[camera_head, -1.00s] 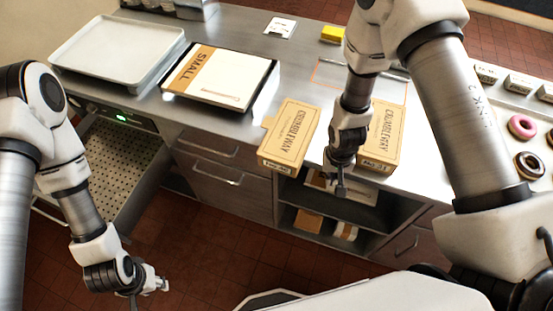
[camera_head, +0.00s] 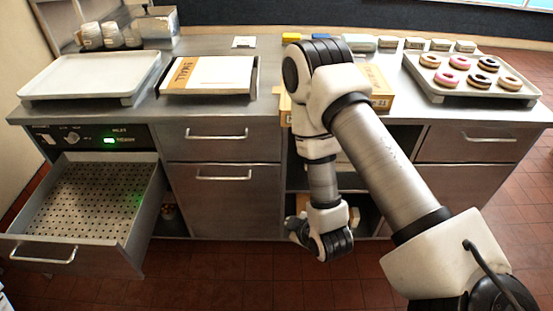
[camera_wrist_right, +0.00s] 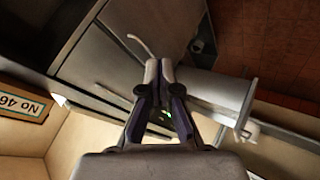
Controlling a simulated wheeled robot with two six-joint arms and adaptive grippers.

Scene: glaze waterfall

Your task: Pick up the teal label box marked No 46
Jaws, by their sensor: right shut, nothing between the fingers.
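A tan box with a pale, teal-edged label reading No 46 (camera_wrist_right: 22,103) is at the left edge of the right wrist view, cut off by the frame. My right gripper (camera_wrist_right: 160,68) is shut and empty in the middle of that view, to the right of the box and apart from it. In the head view my right arm hangs in front of the open shelf under the counter; its wrist hides the fingers. I cannot make out the No 46 box in the head view. My left gripper is out of view.
A carton (camera_head: 380,88) stands on the counter behind my right arm. A perforated drawer (camera_head: 90,200) is pulled out at left. A white tray (camera_head: 88,75), a box marked SMALL (camera_head: 210,72) and a donut tray (camera_head: 450,95) are on the counter.

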